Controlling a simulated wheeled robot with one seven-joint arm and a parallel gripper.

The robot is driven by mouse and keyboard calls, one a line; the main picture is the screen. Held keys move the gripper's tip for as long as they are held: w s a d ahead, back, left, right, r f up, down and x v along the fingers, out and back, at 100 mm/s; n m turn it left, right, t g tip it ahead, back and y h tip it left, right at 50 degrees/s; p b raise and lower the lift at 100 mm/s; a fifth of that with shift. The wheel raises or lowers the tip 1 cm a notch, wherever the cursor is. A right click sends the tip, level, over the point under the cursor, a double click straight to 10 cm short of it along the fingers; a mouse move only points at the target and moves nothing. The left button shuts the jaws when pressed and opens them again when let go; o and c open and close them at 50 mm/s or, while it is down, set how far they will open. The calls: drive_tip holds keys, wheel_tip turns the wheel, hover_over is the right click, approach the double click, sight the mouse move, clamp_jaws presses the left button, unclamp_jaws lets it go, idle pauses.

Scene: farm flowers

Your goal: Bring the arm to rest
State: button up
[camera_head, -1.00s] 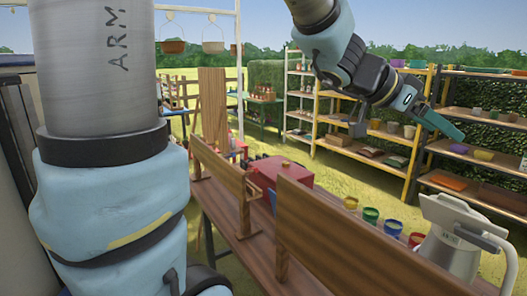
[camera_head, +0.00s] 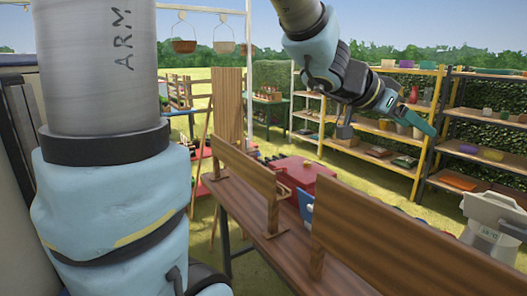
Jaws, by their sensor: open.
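My arm comes in from the top of the head view, with its forearm sloping down to the right. My gripper (camera_head: 413,116) hangs in the air at the upper right, in front of the shelves. It is open, with nothing seen in it. A teal finger shows at its end; the other finger is hard to make out. A large grey and light-blue part of my own arm fills the left side of the view.
A wooden table (camera_head: 262,237) with upright boards (camera_head: 385,235) stands below my gripper, with a red box (camera_head: 305,172) behind them. A white scale (camera_head: 490,228) is at right. Shelves (camera_head: 428,135) stand behind; hanging pots (camera_head: 184,46) are at upper left.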

drive_tip(key=w+a+f+n+t+y, duration=0.3)
drive_tip(key=w+a, duration=0.3)
drive_tip(key=a, duration=0.1)
drive_tip(key=w+a+f+n+t+y, duration=0.2)
drive_tip(key=w+a+f+n+t, duration=0.15)
drive_tip(key=w+a, duration=0.35)
drive_tip(key=s+a+f+n+g+y, duration=0.15)
drive_tip(key=a+f+n+y, duration=0.35)
drive_tip(key=a, duration=0.6)
drive_tip(key=s+a+f+n+g+y, duration=0.25)
drive_tip(key=s+a+f+g, duration=0.25)
drive_tip(key=s+a+f, duration=0.5)
wheel_tip(320, 180, down, 10)
drive_tip(key=s+g+b, duration=0.1)
drive_tip(key=b, duration=0.9)
drive_tip(key=shift+s+a+h, duration=0.3)
drive_tip(key=shift+a+h, duration=0.05)
